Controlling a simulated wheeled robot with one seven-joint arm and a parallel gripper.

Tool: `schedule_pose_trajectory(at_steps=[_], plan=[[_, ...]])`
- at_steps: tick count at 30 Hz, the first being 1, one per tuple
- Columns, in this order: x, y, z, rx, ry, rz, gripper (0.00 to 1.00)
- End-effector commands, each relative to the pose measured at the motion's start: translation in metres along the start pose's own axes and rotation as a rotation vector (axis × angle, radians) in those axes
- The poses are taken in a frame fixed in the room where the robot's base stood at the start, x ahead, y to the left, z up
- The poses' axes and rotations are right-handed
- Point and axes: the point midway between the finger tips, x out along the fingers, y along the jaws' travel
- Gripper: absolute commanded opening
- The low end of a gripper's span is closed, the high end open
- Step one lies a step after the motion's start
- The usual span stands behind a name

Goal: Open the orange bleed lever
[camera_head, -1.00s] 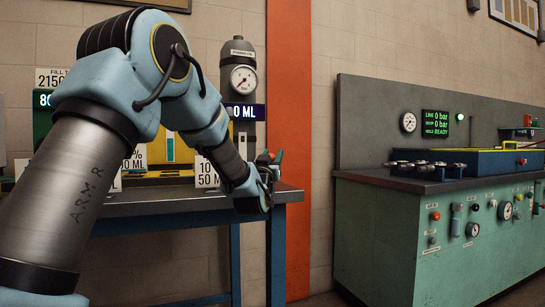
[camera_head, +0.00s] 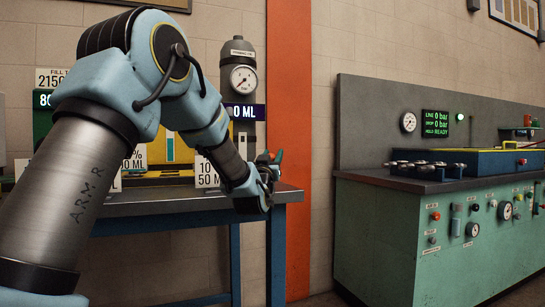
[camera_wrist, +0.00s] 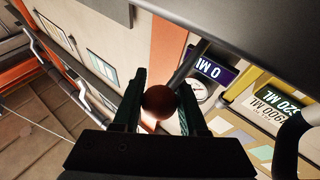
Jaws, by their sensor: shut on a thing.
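My gripper (camera_wrist: 160,84) is shut on a round reddish-brown knob (camera_wrist: 159,103), which sits between its two dark fingers in the wrist view. In the head view my gripper (camera_head: 270,157) is above the right end of the dark bench. Only a small red and green bit shows at its tips there, and the lever cannot be made out.
A grey cylinder with a gauge (camera_head: 242,78) stands behind my gripper, above a purple "0 ML" display (camera_head: 246,112). White number cards stand on the bench (camera_head: 150,207) near my arm. A green test cabinet (camera_head: 380,235) stands to the right, across an open gap.

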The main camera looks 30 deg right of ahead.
Motion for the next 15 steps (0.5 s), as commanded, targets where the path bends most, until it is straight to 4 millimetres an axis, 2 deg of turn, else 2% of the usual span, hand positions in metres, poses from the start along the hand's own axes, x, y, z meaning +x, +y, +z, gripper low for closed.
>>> schedule_pose_trajectory(at_steps=[8, 15], plan=[[0.012, -0.003, -0.013, -0.074, -0.117, -0.032, 0.0], [0.016, -0.006, -0.011, -0.125, -0.197, -0.057, 0.0]])
